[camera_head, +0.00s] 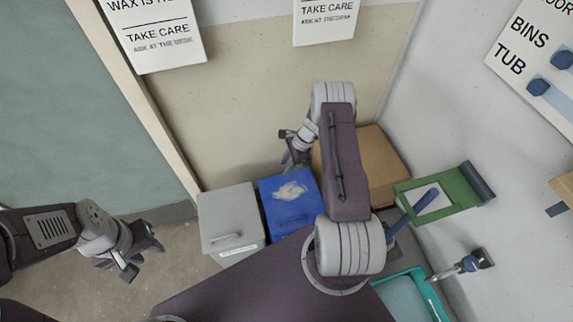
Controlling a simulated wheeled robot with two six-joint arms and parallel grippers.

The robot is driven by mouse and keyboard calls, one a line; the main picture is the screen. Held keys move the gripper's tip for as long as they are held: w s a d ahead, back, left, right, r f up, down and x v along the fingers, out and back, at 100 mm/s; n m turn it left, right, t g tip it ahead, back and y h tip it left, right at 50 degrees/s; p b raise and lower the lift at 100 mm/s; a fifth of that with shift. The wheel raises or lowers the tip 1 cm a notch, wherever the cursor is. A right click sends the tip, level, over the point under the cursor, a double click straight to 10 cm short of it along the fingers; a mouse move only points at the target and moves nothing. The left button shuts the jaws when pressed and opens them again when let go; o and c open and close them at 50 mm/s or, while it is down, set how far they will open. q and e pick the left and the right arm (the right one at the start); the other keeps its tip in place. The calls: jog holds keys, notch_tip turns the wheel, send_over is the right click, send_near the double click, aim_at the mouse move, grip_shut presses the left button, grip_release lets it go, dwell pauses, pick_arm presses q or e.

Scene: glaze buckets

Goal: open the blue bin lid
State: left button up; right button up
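The blue bin (283,211) stands against the back wall, between a grey bin and a brown box. Its blue lid looks shut and flat, with a whitish smear (290,191) on top. My own body hides the bin's front, and no handle shows on it. My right gripper (286,151) is beyond the blue bin's back edge in the picture, near the wall. Its fingers look apart and nothing shows between them. My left gripper (143,261) is over the floor, left of the grey bin, open and empty.
The grey bin (220,205) with a front handle touches or nearly touches the blue one on the left. A brown box (382,160) is on the right. A green frame (458,190) and a teal tub (430,291) lie further right. Floor at left is clear.

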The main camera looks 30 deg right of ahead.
jog(key=shift+s, duration=0.1)
grip_shut()
dwell(1.2)
grip_release()
jog(key=shift+r, duration=0.1)
jog(key=v, duration=0.9)
